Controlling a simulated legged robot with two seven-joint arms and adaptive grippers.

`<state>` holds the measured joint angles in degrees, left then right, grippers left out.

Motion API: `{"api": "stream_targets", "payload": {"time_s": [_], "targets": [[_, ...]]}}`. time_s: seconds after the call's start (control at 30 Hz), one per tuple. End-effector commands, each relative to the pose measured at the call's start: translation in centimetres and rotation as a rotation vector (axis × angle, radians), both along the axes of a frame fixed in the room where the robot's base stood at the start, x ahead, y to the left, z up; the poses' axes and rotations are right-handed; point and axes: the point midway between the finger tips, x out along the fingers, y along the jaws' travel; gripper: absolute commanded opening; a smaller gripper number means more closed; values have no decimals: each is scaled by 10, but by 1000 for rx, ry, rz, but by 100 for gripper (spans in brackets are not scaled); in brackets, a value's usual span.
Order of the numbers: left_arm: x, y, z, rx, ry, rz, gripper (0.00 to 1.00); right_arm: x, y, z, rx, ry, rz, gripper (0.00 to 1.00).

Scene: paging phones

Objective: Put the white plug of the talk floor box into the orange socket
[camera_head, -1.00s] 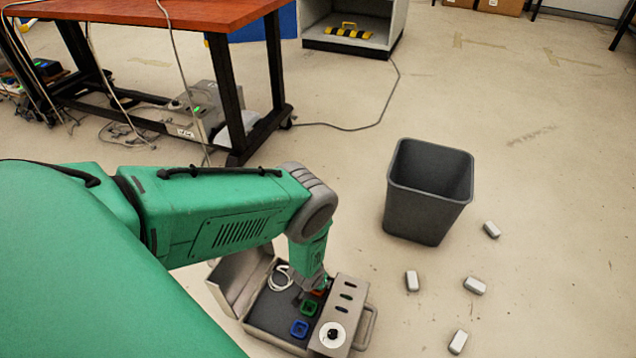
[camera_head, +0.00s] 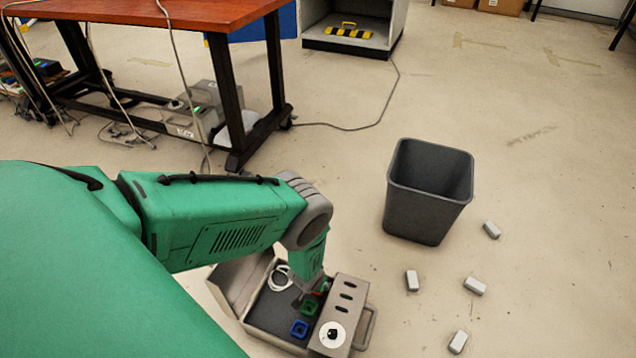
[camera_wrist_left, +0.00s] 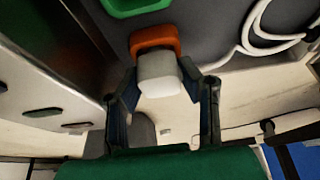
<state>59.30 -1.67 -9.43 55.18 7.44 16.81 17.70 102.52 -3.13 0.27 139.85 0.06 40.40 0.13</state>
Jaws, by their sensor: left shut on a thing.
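The talk floor box (camera_head: 258,325) lies open on the floor, with a grey slotted panel (camera_head: 343,312) along its right side. My left gripper (camera_wrist_left: 160,85) is shut on the white plug (camera_wrist_left: 160,82), a small pale block. In the wrist view the plug's far end overlaps the orange socket (camera_wrist_left: 155,40); I cannot tell how deep it sits. In the head view the gripper (camera_head: 320,286) is low over the box and mostly hides plug and orange socket. The green socket (camera_head: 309,307) and blue socket (camera_head: 299,328) are nearer the front. My right gripper is not in view.
A white cord (camera_head: 280,278) lies coiled in the box; it shows in the wrist view (camera_wrist_left: 252,40). A dark bin (camera_head: 428,195) stands to the right, with several small white blocks (camera_head: 475,286) on the floor. A red-topped table (camera_head: 150,12) is at the back left.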

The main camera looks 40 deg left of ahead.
Motion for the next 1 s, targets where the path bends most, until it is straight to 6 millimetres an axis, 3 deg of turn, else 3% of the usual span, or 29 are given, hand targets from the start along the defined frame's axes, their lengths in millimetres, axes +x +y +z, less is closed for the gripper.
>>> {"api": "stream_targets", "payload": {"time_s": [0.13,0.17,0.2,0.23,0.67,1.0], "targets": [[0,0,-2,0,0,0,2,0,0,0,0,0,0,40],[0,0,-2,0,0,0,38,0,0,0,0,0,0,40],[0,0,-2,0,-1,0,52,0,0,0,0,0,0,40],[1,0,-2,0,-1,0,55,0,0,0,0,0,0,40],[1,-2,1,-2,-3,-1,55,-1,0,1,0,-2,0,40],[-14,-6,39,-2,1,1,55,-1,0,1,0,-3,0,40]]}}
